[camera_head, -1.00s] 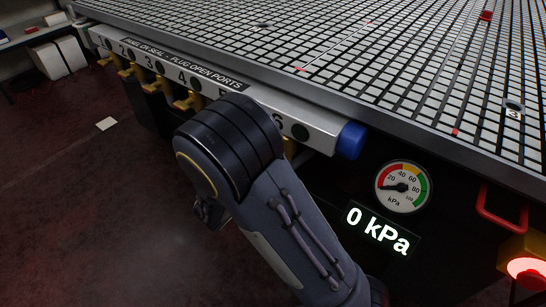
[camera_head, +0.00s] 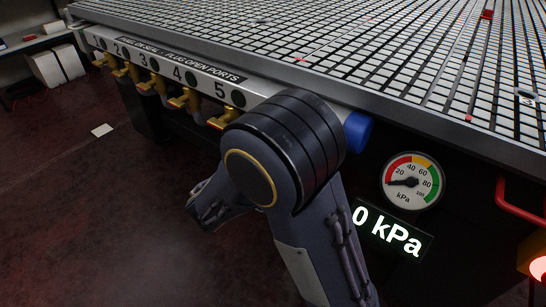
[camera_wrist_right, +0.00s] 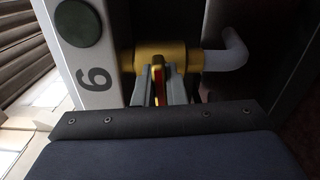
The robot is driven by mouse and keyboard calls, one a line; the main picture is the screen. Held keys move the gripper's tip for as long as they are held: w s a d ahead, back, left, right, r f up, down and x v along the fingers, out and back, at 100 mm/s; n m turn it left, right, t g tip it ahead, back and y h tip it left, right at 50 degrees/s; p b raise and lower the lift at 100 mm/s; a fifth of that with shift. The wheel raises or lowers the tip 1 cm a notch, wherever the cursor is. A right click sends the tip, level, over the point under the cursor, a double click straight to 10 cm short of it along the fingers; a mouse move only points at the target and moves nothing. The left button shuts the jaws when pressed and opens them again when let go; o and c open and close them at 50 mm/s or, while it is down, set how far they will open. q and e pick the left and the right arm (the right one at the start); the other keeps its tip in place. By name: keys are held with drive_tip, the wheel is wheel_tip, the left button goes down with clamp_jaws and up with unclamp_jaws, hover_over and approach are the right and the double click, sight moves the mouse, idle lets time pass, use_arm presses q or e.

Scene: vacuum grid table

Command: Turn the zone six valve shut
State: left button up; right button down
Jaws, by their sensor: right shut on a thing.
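The zone six valve (camera_wrist_right: 190,56) shows in the right wrist view as a yellow brass body beside the rail marked 6 (camera_wrist_right: 97,76), its digit turned sideways. My right gripper (camera_wrist_right: 160,92) is shut on the valve's handle (camera_wrist_right: 159,85), of which a narrow red and yellow strip shows between the fingers. The rest of the handle is hidden by the fingers. In the head view my right arm covers the valve, the 6 label and the gripper. My left gripper is in neither current view.
Other yellow valves (camera_head: 221,118) hang under the numbered rail (camera_head: 155,62) to the left. A blue end cap (camera_head: 357,131), gauge (camera_head: 411,181) and display reading 0 kPa (camera_head: 388,232) are right of my arm. A white pipe elbow (camera_wrist_right: 232,52) leaves the valve.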

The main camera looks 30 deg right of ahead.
drive_tip(key=shift+f+m+b, duration=0.15)
drive_tip(key=shift+m+b, duration=0.15)
drive_tip(key=shift+m, duration=0.1)
idle(0.3)
drive_tip(key=c, duration=1.5)
unclamp_jaws()
drive_tip(key=shift+a, duration=0.1)
drive_tip(key=p+v, duration=0.2)
drive_tip(key=v, duration=0.5)
drive_tip(key=shift+s+a, duration=0.2)
drive_tip(key=shift+a, duration=0.1)
